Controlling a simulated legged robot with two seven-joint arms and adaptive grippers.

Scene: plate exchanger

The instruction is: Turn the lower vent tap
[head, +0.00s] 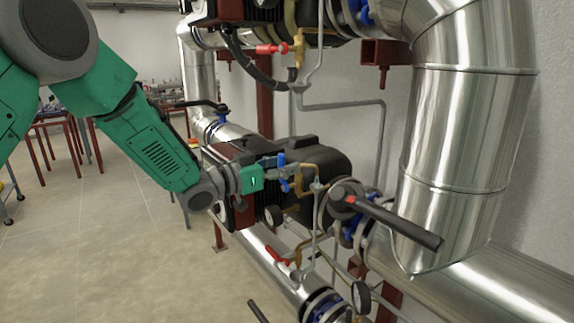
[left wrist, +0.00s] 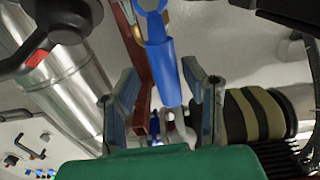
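A tap with a blue handle (head: 284,185) and brass pipework sits at the front of the lower dark pump unit in the head view. My left gripper (head: 287,172) is at this tap. In the left wrist view the blue handle (left wrist: 163,72) stands between the two fingers of my left gripper (left wrist: 165,100). The fingers are apart, with gaps visible on both sides of the handle. The tap body behind the fingers is mostly hidden. My right gripper is in neither view.
A red-handled tap (head: 278,256) is below, and another red handle (head: 270,48) is above. A black lever (head: 390,219) juts out to the right. Large metal pipes (head: 460,120) fill the right side.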

